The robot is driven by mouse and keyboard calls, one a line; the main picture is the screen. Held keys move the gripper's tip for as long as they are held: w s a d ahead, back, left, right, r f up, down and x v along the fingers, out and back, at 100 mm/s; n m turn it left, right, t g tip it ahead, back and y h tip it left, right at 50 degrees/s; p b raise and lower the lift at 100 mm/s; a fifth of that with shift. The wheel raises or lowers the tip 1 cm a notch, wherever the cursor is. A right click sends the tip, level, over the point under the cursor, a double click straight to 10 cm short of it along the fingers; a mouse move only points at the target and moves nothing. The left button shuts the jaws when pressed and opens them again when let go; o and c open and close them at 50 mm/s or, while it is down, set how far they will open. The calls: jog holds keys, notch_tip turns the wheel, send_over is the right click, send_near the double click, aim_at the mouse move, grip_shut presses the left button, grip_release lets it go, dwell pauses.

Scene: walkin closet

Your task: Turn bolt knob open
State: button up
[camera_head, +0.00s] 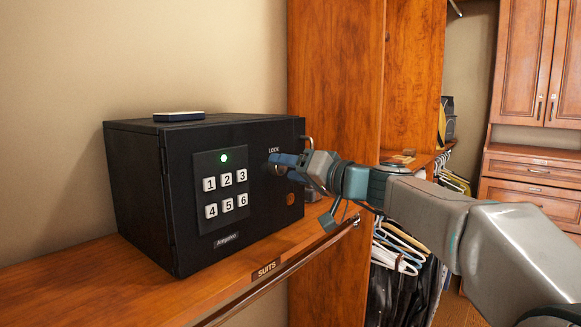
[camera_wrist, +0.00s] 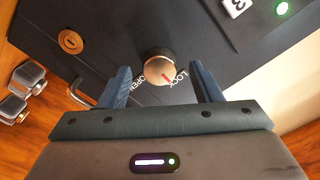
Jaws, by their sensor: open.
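My gripper (camera_wrist: 163,82) is open, with one blue finger on each side of the knob and visible space on both sides. In the head view my gripper (camera_head: 285,163) is at the right part of the safe's front and hides the knob.
The safe stands on a wooden shelf (camera_head: 265,285) labelled SUITS. Its front has a keypad (camera_head: 225,190) with a green light and a keyhole (camera_wrist: 70,41). A small flat box (camera_head: 179,116) lies on top. A wooden panel (camera_head: 335,80) rises behind my arm, and hangers (camera_head: 398,250) hang below right.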

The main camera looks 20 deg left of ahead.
jog(key=c, duration=1)
